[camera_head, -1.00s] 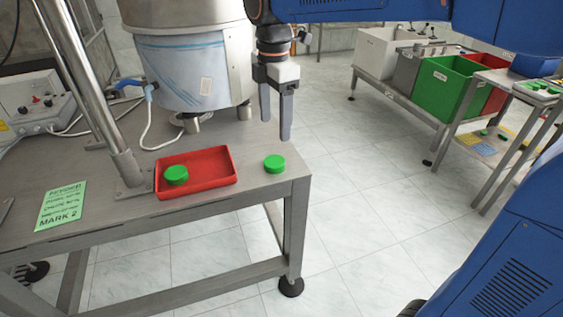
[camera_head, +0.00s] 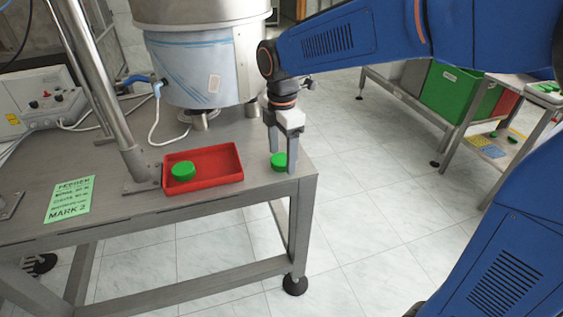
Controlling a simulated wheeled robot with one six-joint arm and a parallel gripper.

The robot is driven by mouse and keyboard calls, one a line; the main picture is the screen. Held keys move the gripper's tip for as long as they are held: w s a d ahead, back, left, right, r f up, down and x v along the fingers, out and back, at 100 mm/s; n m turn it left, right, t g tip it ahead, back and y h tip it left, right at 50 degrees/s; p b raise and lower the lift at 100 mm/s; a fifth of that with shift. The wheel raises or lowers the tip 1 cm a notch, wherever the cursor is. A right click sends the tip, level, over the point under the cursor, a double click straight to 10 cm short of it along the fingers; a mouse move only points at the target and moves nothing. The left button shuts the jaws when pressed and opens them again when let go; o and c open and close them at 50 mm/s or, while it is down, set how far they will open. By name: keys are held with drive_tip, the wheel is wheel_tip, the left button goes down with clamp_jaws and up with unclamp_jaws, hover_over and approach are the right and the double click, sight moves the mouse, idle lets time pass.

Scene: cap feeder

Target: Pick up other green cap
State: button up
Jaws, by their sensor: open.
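One green cap (camera_head: 279,161) lies on the metal table near its right front corner, outside the tray. My gripper (camera_head: 282,160) points down at this cap, with its two fingers apart and the cap showing between them. The right finger covers part of the cap's right side. I cannot tell whether the fingers touch it. Another green cap (camera_head: 183,171) lies in the left part of the red tray (camera_head: 222,177).
The metal table (camera_head: 130,211) carries a steel post (camera_head: 108,95), a large metal drum (camera_head: 200,65) behind the tray and a green note (camera_head: 70,199). A green bin (camera_head: 452,92) stands on a rack at the back right.

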drive_tip(key=shift+f, duration=0.2)
drive_tip(key=c, duration=1.1)
drive_tip(key=shift+r, duration=0.1)
